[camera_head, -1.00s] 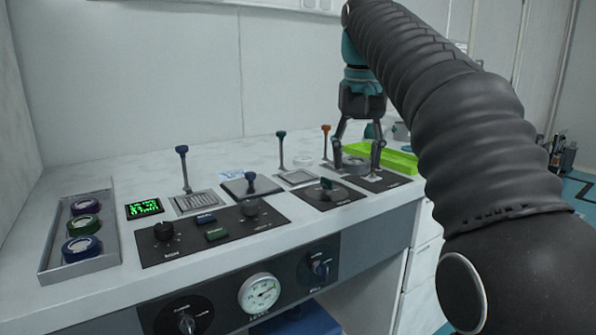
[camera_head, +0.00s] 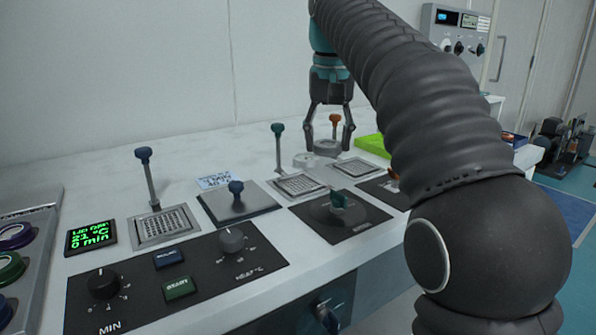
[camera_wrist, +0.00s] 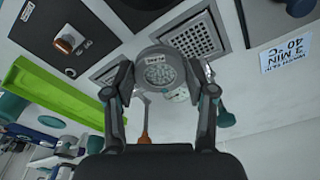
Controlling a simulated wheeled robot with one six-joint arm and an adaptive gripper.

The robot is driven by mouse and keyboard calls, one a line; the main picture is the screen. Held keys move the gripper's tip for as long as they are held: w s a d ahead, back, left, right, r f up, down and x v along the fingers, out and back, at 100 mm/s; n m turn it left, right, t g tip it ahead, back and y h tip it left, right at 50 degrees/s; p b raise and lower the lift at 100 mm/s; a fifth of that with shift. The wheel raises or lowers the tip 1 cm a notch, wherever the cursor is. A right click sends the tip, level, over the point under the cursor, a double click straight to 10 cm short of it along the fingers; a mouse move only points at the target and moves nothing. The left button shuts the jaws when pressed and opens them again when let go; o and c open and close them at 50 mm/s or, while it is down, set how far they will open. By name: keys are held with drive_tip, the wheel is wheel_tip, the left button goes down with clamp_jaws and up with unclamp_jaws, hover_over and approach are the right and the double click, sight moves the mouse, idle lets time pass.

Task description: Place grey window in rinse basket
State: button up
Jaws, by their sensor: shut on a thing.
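The grey window is a round grey ring with a small label and a pale speckled centre; it sits between my fingertips in the wrist view (camera_wrist: 159,72). My gripper (camera_head: 328,148) points down and is shut on it, above the counter's back part. Several square grid baskets with upright handles are sunk in the counter: a blue-handled one (camera_head: 166,226), a teal-handled one (camera_head: 300,185) and an orange-handled one (camera_head: 357,167). In the wrist view the teal-handled grid (camera_wrist: 199,37) lies right of the window. Which one is the rinse basket cannot be read.
A blue-knobbed lid plate (camera_head: 238,207) lies between baskets. Black panels carry a teal knob (camera_head: 339,202) and dials. A small white round thing (camera_head: 303,160) stands by my gripper. A green tray (camera_head: 374,145) is behind. Tall handles stand close around the window.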

hover_over(299, 184)
wheel_tip(299, 184, down, 4)
drive_tip(key=shift+s+r, duration=0.15)
drive_tip(key=shift+r, duration=0.05)
drive_tip(key=shift+f+b, duration=0.95)
drive_tip(key=shift+f, duration=1.05)
drive_tip(key=shift+f, duration=0.1)
drive_tip(key=o, duration=1.1)
drive_tip(key=shift+o, duration=0.2)
drive_tip(key=r, duration=0.2)
drive_tip(key=r+p, duration=0.2)
drive_tip(key=r, duration=0.1)
drive_tip(key=shift+s+r, duration=0.45)
drive_tip(key=shift+r, duration=0.9)
